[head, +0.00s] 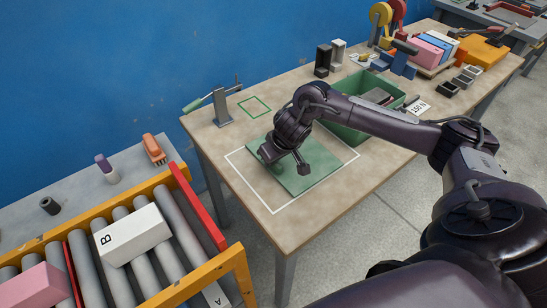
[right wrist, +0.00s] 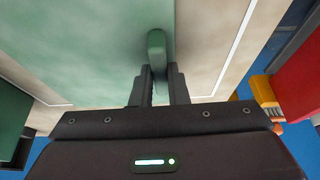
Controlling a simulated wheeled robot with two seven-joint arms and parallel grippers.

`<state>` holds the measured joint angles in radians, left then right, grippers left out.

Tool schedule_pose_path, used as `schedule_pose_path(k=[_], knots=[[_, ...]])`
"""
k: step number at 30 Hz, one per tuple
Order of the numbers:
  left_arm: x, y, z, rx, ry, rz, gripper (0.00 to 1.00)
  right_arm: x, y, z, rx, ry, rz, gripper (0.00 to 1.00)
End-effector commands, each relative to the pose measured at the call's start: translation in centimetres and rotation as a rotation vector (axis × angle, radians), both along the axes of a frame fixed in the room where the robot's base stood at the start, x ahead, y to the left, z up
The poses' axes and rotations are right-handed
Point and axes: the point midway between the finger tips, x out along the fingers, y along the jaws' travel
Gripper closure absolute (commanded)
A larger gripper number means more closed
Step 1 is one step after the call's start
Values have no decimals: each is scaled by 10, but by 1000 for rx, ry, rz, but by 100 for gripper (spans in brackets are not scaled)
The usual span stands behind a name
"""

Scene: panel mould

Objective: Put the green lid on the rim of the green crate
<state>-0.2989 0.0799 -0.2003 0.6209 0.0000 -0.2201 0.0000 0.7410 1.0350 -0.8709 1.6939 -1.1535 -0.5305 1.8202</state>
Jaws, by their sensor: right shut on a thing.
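The green lid (head: 318,176) is a flat panel over the white outlined rectangle on the wooden table. In the right wrist view the lid (right wrist: 95,35) fills the upper left, with an upright green handle (right wrist: 156,45). My right gripper (head: 276,164) is over the lid's left part. Its fingers (right wrist: 157,78) are shut on the handle. I cannot tell whether the lid touches the table. The green crate (head: 348,131) stands open behind the lid, partly hidden by my right arm. Dark items show inside it. My left gripper is not in view.
A clamp-like stand (head: 222,105) stands at the table's left edge. Black and white blocks (head: 323,60) stand behind the crate. A white label (head: 419,107) lies right of it. A roller conveyor (head: 185,235) carrying a white box (head: 132,235) is at front left.

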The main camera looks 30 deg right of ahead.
Motion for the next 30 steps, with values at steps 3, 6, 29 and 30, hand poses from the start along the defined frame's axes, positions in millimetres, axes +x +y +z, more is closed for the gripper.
schedule_pose_path(k=[3, 6, 29, 30], knots=[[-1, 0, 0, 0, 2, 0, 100, 0, 0, -2, 0, -1, 0, 100], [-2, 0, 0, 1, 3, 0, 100, 0, 0, -2, 0, -1, 0, 74], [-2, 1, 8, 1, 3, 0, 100, -23, -2, 60, 0, -4, 2, 64], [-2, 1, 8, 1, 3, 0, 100, -26, -2, 68, -1, -4, 3, 64]])
